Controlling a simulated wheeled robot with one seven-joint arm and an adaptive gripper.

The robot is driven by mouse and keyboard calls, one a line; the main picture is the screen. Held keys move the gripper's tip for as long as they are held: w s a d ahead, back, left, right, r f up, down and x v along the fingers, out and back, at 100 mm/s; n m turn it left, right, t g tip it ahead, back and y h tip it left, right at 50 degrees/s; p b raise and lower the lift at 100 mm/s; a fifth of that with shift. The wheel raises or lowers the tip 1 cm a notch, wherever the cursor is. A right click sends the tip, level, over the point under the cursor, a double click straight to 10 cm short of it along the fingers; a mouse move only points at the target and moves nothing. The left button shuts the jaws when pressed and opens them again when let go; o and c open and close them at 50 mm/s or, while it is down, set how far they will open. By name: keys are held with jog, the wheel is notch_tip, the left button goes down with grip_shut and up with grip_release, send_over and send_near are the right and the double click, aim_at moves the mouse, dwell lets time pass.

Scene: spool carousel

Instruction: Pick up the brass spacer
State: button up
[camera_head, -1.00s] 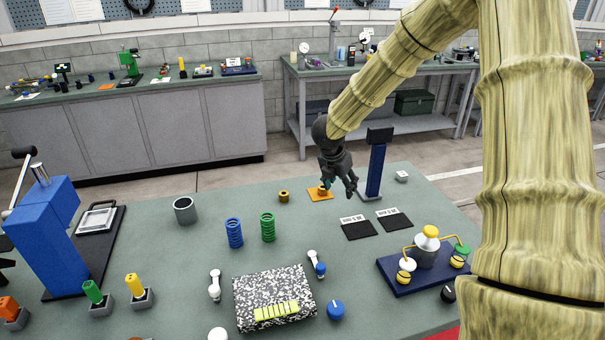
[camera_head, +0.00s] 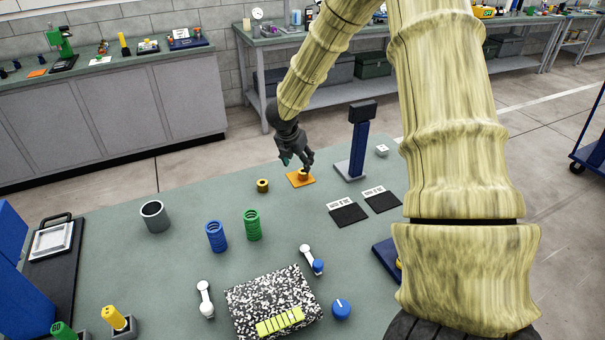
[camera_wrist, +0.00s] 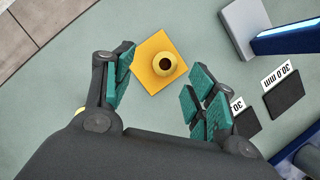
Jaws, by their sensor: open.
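A round brass piece with a dark central hole, which looks like the brass spacer (camera_wrist: 165,64), sits on an orange square pad (camera_wrist: 150,82) in the wrist view. My gripper (camera_wrist: 161,72) is open, with its teal-padded fingers spread on either side of the brass piece in that view. I cannot tell the remaining height gap. In the head view my gripper (camera_head: 297,164) hangs over the orange pad (camera_head: 294,180) and partly hides the brass piece (camera_head: 304,173). A second brass ring (camera_head: 263,185) stands on the table left of the pad.
A blue post on a grey base (camera_head: 357,145) stands right of the pad. Two black labelled pads (camera_head: 348,214) lie nearer. Green (camera_head: 252,225) and blue (camera_head: 216,237) springs and a grey cup (camera_head: 154,216) stand left. Table between them is clear.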

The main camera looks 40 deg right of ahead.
aim_at(303, 171)
jog(key=shift+w+f, duration=0.3)
jog(key=shift+s+d+f+p, duration=0.1)
jog(key=shift+s+d+p, duration=0.15)
jog(key=shift+s, duration=0.15)
jog(key=shift+s+d+p, duration=0.1)
jog(key=shift+s+p, duration=0.15)
jog(key=shift+s, duration=0.1)
jog(key=p+x, duration=0.1)
jog(key=x, duration=0.2)
jog(key=shift+w+a+f, duration=0.1)
jog(key=shift+w+a, duration=0.1)
jog(key=shift+s+d+f, duration=0.15)
jog(key=shift+d+f, duration=0.15)
jog(key=shift+f, duration=0.2)
jog(key=shift+f, duration=0.15)
jog(key=c, duration=1.2)
